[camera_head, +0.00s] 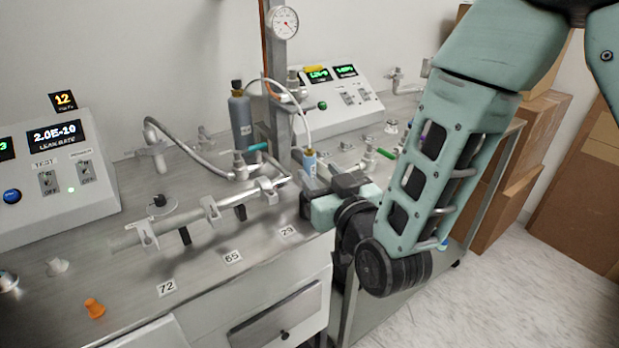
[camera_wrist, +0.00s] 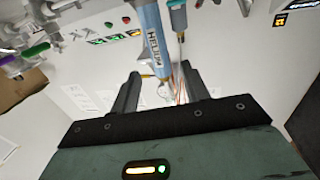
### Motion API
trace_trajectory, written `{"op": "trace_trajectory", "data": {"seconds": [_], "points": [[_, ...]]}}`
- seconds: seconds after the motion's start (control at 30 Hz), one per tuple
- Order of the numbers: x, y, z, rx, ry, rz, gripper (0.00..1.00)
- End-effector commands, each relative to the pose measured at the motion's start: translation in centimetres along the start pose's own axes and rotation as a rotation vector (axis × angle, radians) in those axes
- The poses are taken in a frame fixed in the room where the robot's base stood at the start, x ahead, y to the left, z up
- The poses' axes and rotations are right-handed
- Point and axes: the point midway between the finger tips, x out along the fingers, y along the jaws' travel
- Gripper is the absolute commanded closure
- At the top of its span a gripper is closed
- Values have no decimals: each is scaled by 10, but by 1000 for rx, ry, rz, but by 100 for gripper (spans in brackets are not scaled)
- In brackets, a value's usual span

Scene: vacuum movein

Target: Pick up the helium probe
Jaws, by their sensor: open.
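The helium probe (camera_head: 310,163) is a small light-blue cylinder on a white hose, upright near the metal post on the bench. In the wrist view the probe (camera_wrist: 152,38) is large, shows the word HELIUM, and its narrow tip reaches down between the fingers. My gripper (camera_head: 318,186) is beside the probe, and one finger partly overlaps its lower end in the head view. In the wrist view my gripper (camera_wrist: 161,88) is open, with a finger on each side of the probe's tip. I cannot tell whether either finger touches it.
A grey-blue bottle (camera_head: 240,122) stands behind, left of the metal post (camera_head: 281,75) with a round gauge (camera_head: 284,23). A clamped metal tube (camera_head: 195,218) lies in front to the left. Control boxes (camera_head: 335,95) stand behind. Cardboard boxes (camera_head: 510,180) are at right.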

Motion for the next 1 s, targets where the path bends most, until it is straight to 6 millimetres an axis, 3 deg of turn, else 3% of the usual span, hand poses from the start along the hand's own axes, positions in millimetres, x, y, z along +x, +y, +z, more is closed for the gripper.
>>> {"op": "trace_trajectory", "data": {"seconds": [0.4,0.7,0.87,0.9,1.0], "points": [[48,-1,-2,0,1,2,54],[54,-2,0,0,1,1,54],[54,-2,-1,0,1,1,96],[54,-2,-1,0,1,1,100],[54,-2,-1,0,1,1,100]]}}
